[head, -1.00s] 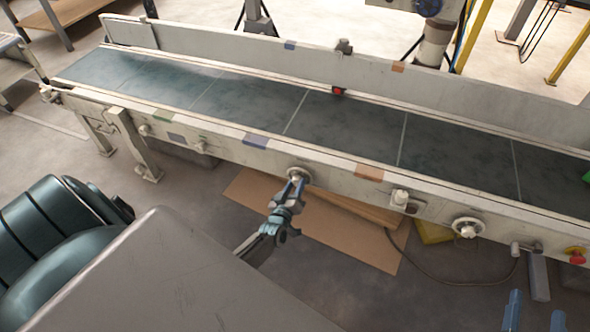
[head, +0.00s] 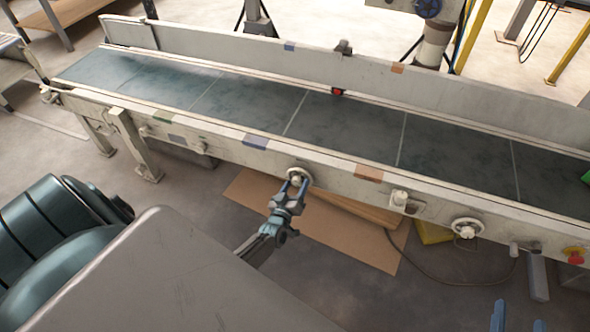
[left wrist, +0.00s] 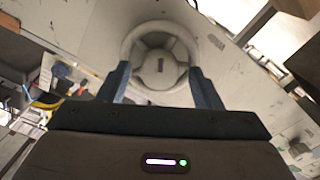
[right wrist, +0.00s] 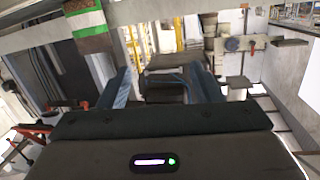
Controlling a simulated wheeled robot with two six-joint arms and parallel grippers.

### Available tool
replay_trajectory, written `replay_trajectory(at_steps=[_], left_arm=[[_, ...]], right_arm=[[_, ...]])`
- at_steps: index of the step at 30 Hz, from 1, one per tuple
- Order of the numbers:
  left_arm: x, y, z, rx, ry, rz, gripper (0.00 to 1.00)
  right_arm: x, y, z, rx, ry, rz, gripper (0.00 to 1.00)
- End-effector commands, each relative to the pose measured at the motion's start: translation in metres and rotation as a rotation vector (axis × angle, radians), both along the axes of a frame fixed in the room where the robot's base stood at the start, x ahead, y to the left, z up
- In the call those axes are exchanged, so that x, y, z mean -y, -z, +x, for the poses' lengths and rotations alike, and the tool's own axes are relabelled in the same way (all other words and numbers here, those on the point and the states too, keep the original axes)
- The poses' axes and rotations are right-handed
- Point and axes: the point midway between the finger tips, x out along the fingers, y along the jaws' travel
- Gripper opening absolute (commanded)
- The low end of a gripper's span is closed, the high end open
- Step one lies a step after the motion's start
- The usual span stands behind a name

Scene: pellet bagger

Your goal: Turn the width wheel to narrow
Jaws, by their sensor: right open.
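A pale round wheel (head: 306,171) with a raised hub sits on the conveyor's front rail. My left gripper (head: 295,182) is in front of it, fingers pointing at it. In the left wrist view the wheel (left wrist: 160,32) is face-on, with a dark slot on its hub. The left fingers (left wrist: 159,75) are apart, one on each side of the hub; contact is not clear. A second similar wheel (head: 467,228) sits further right on the rail. No readable label shows which is the width wheel. My right gripper (head: 518,318) is open and empty at the bottom right.
The conveyor's dark green belt (head: 340,125) runs behind the rail. A knob (head: 399,198) and a red emergency button (head: 573,255) are further right on the front. Flat cardboard (head: 340,237) lies on the floor below.

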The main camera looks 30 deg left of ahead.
Motion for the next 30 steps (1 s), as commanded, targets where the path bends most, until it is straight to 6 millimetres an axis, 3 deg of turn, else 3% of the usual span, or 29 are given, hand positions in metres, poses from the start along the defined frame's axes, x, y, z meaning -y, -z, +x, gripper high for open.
replay_trajectory(at_steps=[8, 15, 21, 30], left_arm=[[0.002, 0.000, -0.010, -0.001, 0.000, -0.001, 0.59], [0.013, -0.001, -0.054, -0.002, 0.000, -0.001, 0.59], [0.021, -0.001, -0.088, -0.001, 0.000, 0.000, 0.59], [0.025, 0.000, -0.105, 0.001, 0.000, -0.001, 0.59]], right_arm=[[-0.001, 0.006, -0.003, -0.043, -0.003, 0.002, 0.59], [-0.006, 0.046, -0.029, -0.275, -0.021, 0.017, 0.59], [-0.009, 0.069, -0.049, -0.415, -0.035, 0.027, 0.59], [-0.011, 0.079, -0.059, -0.477, -0.041, 0.031, 0.59]])
